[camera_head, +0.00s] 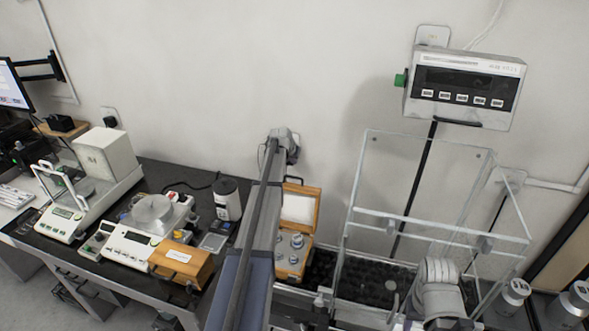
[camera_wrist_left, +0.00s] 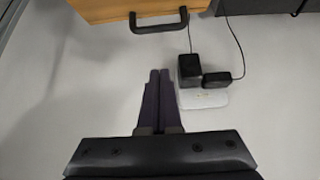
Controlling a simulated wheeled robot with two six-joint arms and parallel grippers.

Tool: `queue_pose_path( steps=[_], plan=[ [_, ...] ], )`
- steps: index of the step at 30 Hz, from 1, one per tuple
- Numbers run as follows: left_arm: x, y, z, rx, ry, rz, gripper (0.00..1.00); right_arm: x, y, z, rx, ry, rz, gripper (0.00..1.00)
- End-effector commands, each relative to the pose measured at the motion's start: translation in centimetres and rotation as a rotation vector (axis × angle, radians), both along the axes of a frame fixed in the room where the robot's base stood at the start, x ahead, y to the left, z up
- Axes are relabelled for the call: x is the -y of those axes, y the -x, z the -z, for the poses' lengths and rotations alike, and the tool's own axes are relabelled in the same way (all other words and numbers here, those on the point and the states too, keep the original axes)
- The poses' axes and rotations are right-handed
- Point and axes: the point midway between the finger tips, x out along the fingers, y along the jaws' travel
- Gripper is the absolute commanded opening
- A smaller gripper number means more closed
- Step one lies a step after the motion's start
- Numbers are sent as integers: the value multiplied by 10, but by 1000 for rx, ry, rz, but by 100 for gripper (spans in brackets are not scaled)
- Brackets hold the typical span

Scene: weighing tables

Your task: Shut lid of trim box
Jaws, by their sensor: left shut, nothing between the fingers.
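A wooden box (camera_head: 309,243) stands open behind my left arm, its lid raised at the back with a pale lining, and metal weights inside. My arm hides its left side. A second wooden box (camera_head: 182,262), with a white label, stands closed left of the arm. My left gripper (camera_wrist_left: 160,72) is shut and empty in the left wrist view, below a wooden face (camera_wrist_left: 195,6) with a black handle (camera_wrist_left: 160,23). The fingers are apart from the handle. Which box this face belongs to, I cannot tell. My right gripper is not visible.
A clear draft shield (camera_head: 385,222) stands right of the open box, with my right arm in front. Balances (camera_head: 130,245) and a dark jar (camera_head: 228,199) crowd the left. Black plugs (camera_wrist_left: 190,70) show in the wrist view.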

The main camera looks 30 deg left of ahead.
Motion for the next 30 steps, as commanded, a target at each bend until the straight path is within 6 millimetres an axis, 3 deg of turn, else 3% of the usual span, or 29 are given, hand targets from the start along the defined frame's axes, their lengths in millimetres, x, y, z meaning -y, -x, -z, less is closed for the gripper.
queue_pose_path(
  steps=[11, 26, 30],
  plan=[
    [-3, -13, 22, 2, 3, -3, 0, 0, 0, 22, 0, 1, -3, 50],
    [-14, -61, 89, 2, 4, -2, 0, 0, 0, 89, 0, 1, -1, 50],
    [-6, -30, 79, 2, 3, -3, 0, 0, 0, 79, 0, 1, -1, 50]
  ],
)
